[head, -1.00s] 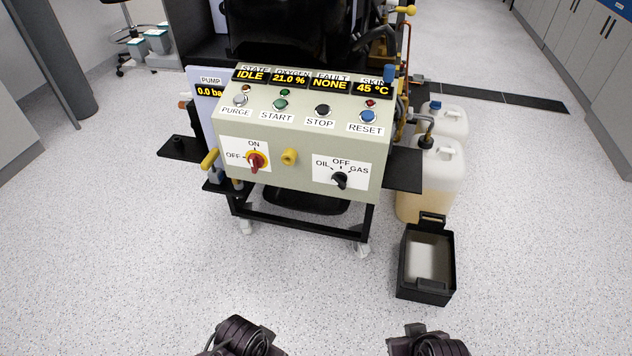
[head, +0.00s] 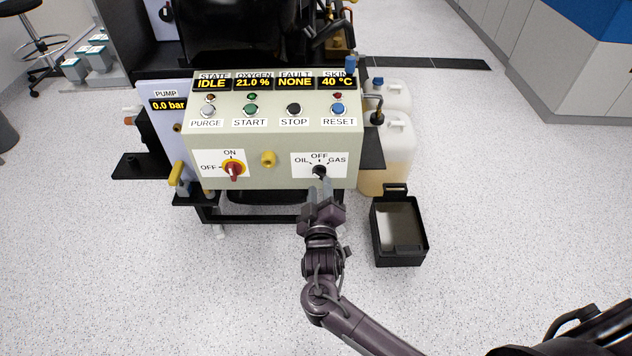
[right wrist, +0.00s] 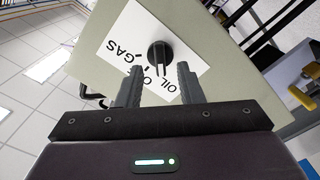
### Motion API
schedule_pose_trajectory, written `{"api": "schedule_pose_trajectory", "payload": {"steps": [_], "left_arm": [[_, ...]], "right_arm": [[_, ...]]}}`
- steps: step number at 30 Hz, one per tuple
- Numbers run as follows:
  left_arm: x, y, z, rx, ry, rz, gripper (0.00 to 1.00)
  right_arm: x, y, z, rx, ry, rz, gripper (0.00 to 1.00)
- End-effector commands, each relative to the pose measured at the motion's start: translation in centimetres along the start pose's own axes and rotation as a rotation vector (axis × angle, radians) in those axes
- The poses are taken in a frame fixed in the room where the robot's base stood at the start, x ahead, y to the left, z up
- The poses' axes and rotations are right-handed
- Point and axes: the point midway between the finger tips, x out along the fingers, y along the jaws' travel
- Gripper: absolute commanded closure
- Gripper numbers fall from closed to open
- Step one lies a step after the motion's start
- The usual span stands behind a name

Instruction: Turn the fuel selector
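The fuel selector (head: 319,171) is a black knob on a white plate marked OIL, OFF and GAS, low on the right of the panel front. In the right wrist view the selector (right wrist: 160,55) lies just beyond and between my right fingertips. My right gripper (head: 320,186) is in front of the knob, and it also shows in the right wrist view (right wrist: 157,80) with its fingers apart and nothing between them. I cannot tell whether the fingertips touch the plate. My left gripper is not in view.
The control panel (head: 220,135) has a red ON/OFF switch (head: 233,169) and a yellow knob (head: 268,159) left of the selector. A black open bin (head: 399,232) stands on the floor at right, near pale canisters (head: 398,145). Floor in front is clear.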

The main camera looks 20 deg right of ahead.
Motion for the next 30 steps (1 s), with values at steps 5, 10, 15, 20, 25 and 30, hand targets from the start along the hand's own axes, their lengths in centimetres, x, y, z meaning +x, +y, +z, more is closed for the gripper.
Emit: {"api": "schedule_pose_trajectory", "payload": {"steps": [5, 10, 15, 20, 25, 30], "left_arm": [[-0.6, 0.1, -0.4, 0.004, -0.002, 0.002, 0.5], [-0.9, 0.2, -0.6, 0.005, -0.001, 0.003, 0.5], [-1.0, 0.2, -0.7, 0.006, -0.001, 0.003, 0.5], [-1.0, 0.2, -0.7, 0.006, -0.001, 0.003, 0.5], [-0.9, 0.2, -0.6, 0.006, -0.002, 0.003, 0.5], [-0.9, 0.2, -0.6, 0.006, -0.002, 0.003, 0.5]], "right_arm": [[2.3, -0.1, 0.0, 0.001, 0.0, -0.001, 0.66], [3.0, -0.1, 0.0, 0.003, 0.0, -0.002, 0.66], [3.0, -0.1, 0.0, 0.003, -0.001, -0.003, 0.66], [3.0, -0.1, 0.0, 0.003, -0.001, -0.003, 0.82], [3.0, -0.1, 0.0, 0.003, -0.001, -0.003, 1.0], [3.0, -0.1, 0.0, 0.006, -0.001, -0.003, 1.0]]}}
